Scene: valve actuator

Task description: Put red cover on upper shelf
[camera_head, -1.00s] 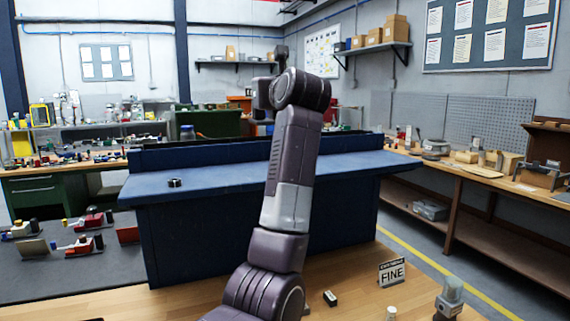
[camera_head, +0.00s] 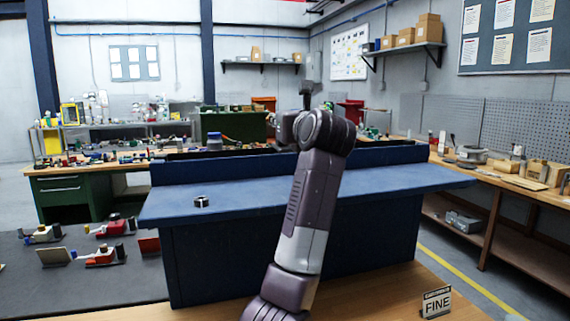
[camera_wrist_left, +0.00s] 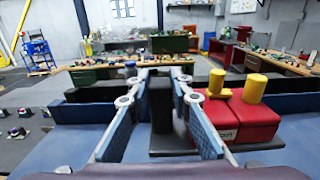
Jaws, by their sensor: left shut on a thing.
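In the left wrist view my left gripper (camera_wrist_left: 162,82) has its two blue-padded fingers around a dark upright block (camera_wrist_left: 161,108). Just right of the fingers, a red body (camera_wrist_left: 250,118) with yellow cylinders on top stands on a dark plate (camera_wrist_left: 172,144). I cannot tell whether this red body is the red cover or whether the dark block is joined to it. In the head view an arm of mine rises mid-picture; its fingers and load are hidden. A wall shelf (camera_head: 262,64) and a higher one with boxes (camera_head: 405,50) are at the back.
Red-and-black parts (camera_head: 104,255) lie on the dark mat at left.

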